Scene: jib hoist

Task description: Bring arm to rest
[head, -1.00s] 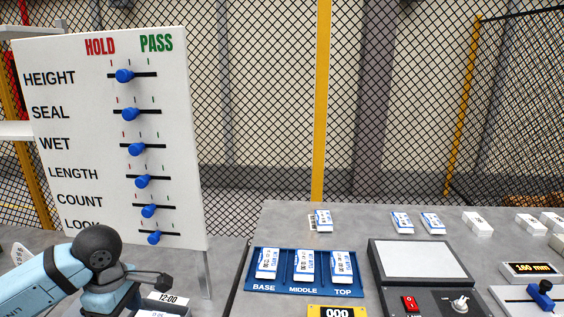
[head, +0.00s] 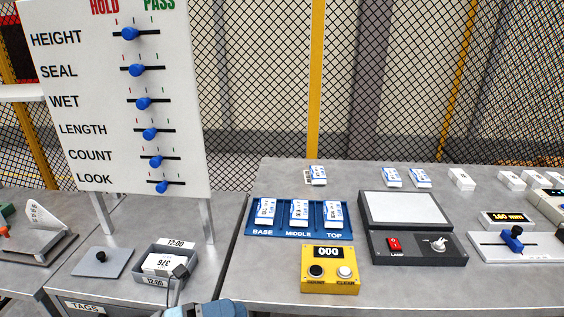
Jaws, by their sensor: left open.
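My left gripper (head: 178,274) is at the bottom left of the head view, over the right side of a grey tray (head: 140,275). It is open, with dark thin fingers; most of its body is cut off by the bottom edge. The light blue part of my left arm (head: 218,309) shows only as a small piece at the bottom edge. I cannot tell whether the fingers touch the tray. The tray holds a white tag marked 376 (head: 163,263) and bears 12:00 labels. My right gripper is not in view.
A white board (head: 90,120) with several blue sliders stands behind. A blue rack (head: 285,232) holds three packets, beside a yellow counter (head: 330,280) reading 000. A dark panel (head: 418,250) and a slider gauge (head: 515,250) stand right. Bare table lies between them.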

